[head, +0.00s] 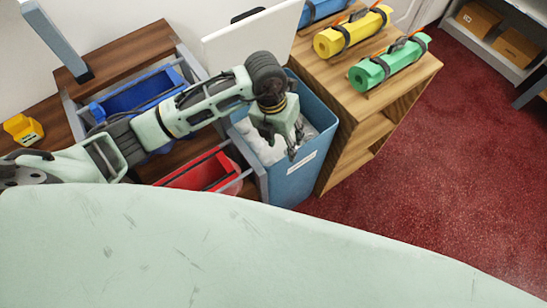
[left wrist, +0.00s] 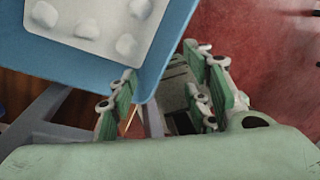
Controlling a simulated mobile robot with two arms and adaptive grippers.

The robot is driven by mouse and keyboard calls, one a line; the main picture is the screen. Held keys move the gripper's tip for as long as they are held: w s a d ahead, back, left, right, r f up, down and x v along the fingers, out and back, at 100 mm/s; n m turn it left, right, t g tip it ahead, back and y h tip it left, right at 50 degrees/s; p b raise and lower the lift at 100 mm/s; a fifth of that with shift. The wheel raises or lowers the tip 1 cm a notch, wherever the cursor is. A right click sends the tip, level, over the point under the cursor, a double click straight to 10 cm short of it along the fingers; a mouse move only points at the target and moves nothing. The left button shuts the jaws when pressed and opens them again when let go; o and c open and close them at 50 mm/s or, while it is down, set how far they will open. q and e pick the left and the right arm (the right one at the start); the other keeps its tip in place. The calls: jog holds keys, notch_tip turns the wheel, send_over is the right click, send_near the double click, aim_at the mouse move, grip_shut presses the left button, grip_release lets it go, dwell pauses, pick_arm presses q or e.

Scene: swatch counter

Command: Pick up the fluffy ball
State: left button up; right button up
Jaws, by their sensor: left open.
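No single fluffy ball stands out in the head view. In the left wrist view, several white, rounded lumps (left wrist: 88,28) sit on a pale surface with a blue border; one of them may be the ball, I cannot tell. My left gripper (head: 291,148) points down over the right part of a blue bin (head: 300,182) with whitish contents (head: 262,150). In the left wrist view, my left gripper (left wrist: 162,88) has its green-padded fingers apart, with nothing seen between them. The lumps lie beyond the fingers, up and left. My right gripper is not in view.
A wooden shelf unit (head: 345,75) with yellow (head: 352,32) and green (head: 389,63) rolls stands right of the bin. A blue tray (head: 137,92) and a red tray (head: 200,172) lie left. Red carpet (head: 440,170) is open at right.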

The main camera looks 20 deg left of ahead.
pick_arm(q)
jog(key=w+a+y, duration=0.1)
jog(key=a+y, duration=0.1)
jog(key=a, duration=0.2)
send_over(269, 160)
notch_tip(269, 160, down, 9)
jog(key=shift+r, duration=0.1)
notch_tip(269, 160, down, 7)
jog(key=shift+r, duration=0.1)
jog(key=c, duration=0.6)
